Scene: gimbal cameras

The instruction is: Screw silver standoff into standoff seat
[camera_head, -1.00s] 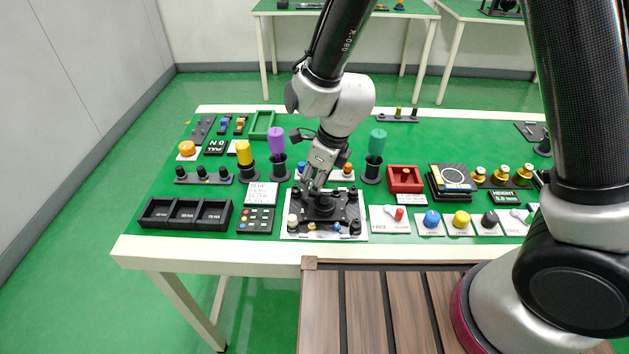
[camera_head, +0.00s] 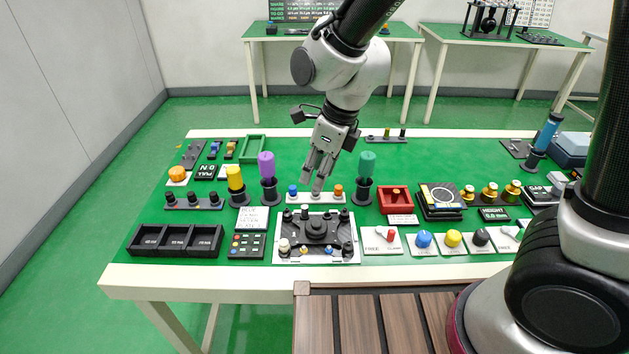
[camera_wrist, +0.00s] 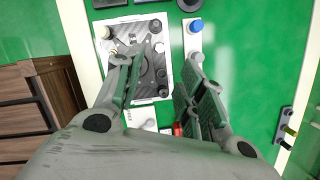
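A white strip (camera_head: 300,199) behind the board carries a blue-topped standoff (camera_head: 293,190), a silver standoff (camera_head: 316,191) in the middle and an orange one (camera_head: 338,190). My gripper (camera_head: 314,180) is just above the silver standoff, pointing down. Contact cannot be told. In the wrist view my gripper (camera_wrist: 166,72) has its two fingers apart, with the board (camera_wrist: 118,34) and green table showing between them. A silver board (camera_head: 287,228) with a black round-centred fixture (camera_head: 316,228) lies in front of the strip. Which part is the standoff seat cannot be told.
Upright purple (camera_head: 266,165), yellow (camera_head: 235,178) and teal (camera_head: 367,163) handles in black holders stand close to the strip. A red tray (camera_head: 395,199) is to the right and a black three-part tray (camera_head: 176,241) at the front left.

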